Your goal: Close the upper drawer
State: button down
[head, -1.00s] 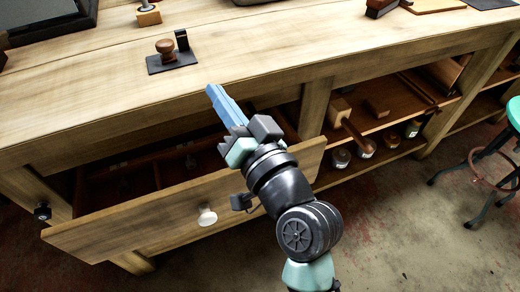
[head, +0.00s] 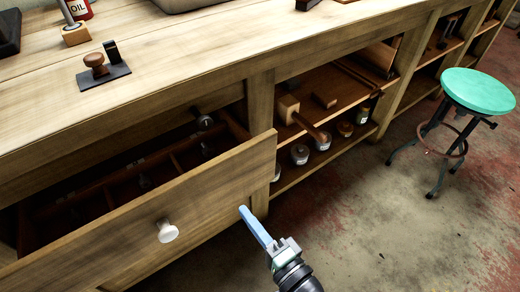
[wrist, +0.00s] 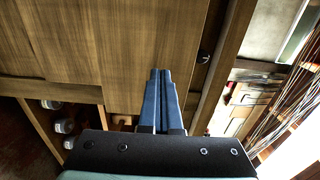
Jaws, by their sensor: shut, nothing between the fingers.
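The upper drawer (head: 200,203) is pulled out of the wooden workbench, its plain wood front standing well away from the frame. Its white round knob (head: 167,231) is at the middle of the front. Inside are dividers and small dark items. My gripper (head: 245,212) is shut and empty, its blue fingers pointing at the lower right part of the drawer front. In the wrist view the fingers (wrist: 160,75) lie before wooden panelling. I cannot tell whether the tips touch the drawer front.
The bench top (head: 180,75) holds a stamp-like tool on a dark plate (head: 103,72) and an oil can (head: 76,9). Open shelves with jars and a mallet (head: 300,115) are right of the drawer. A green stool (head: 478,92) stands farther right. The floor between is clear.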

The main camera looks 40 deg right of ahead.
aim_at(222, 183)
jog(key=w, duration=0.7)
jog(key=shift+w, duration=0.35)
jog(key=shift+w, duration=0.1)
jog(key=w+b, duration=0.4)
jog(key=w, duration=0.7)
jog(key=shift+w, duration=0.4)
jog(key=shift+s, duration=0.1)
